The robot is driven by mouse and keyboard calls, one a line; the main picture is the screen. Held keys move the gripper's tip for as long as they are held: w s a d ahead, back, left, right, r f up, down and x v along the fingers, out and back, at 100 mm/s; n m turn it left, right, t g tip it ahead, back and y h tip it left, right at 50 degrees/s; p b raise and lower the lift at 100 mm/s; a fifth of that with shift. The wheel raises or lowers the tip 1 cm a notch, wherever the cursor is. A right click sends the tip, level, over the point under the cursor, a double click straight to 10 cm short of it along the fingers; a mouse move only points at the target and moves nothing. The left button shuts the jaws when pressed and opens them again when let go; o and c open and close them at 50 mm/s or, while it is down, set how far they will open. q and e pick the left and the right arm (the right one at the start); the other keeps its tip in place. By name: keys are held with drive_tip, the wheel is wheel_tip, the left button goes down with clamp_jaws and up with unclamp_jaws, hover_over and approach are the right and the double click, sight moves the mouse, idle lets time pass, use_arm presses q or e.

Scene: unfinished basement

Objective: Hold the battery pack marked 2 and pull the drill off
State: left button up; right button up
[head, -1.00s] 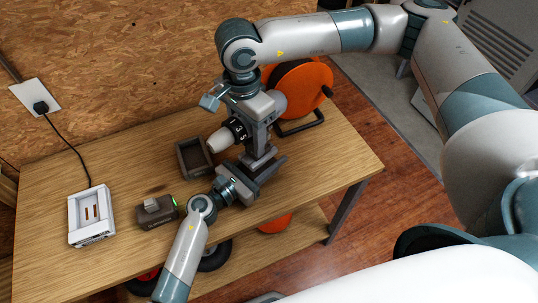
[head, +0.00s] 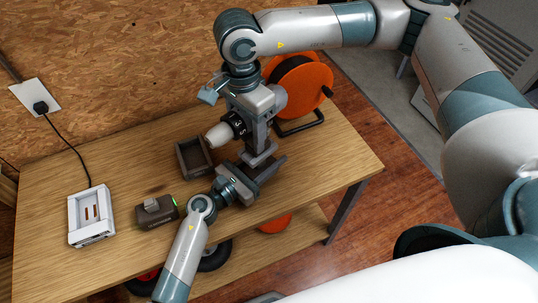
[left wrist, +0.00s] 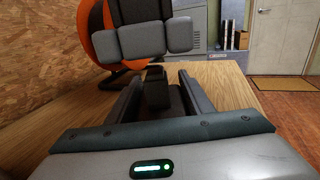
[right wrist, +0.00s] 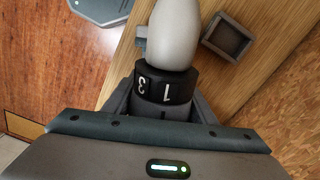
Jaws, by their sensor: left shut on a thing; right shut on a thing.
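The drill (head: 262,132) is grey and dark, its pale nose pointing left, above the workbench. My right gripper (head: 243,110) is shut on its upper body from above. The right wrist view shows its numbered black collar (right wrist: 165,88) between the fingers. My left gripper (head: 245,178) is low over the bench and shut on the dark battery pack, whose upright stem (left wrist: 156,88) shows between the fingers in the left wrist view. The drill's foot (left wrist: 140,40) is above the stem and appears apart from it. The number on the held pack is hidden.
Another battery pack (head: 157,212) with a green light stands on the workbench (head: 130,165) at left, beside a white charger (head: 90,217) wired to a wall outlet. An empty dark tray (head: 193,158) lies near the drill's nose. An orange cable reel (head: 305,88) stands behind the drill.

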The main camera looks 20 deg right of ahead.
use_arm(q)
drive_tip(key=o, duration=1.2)
drive_tip(key=shift+s+f, duration=0.1)
drive_tip(key=shift+f, duration=0.2)
drive_tip(key=shift+o, duration=0.2)
drive_tip(key=shift+r, duration=0.1)
drive_tip(key=shift+a+r, duration=0.1)
drive_tip(key=shift+a, duration=0.05)
drive_tip(key=v, duration=1)
drive_tip(key=shift+v, duration=0.8)
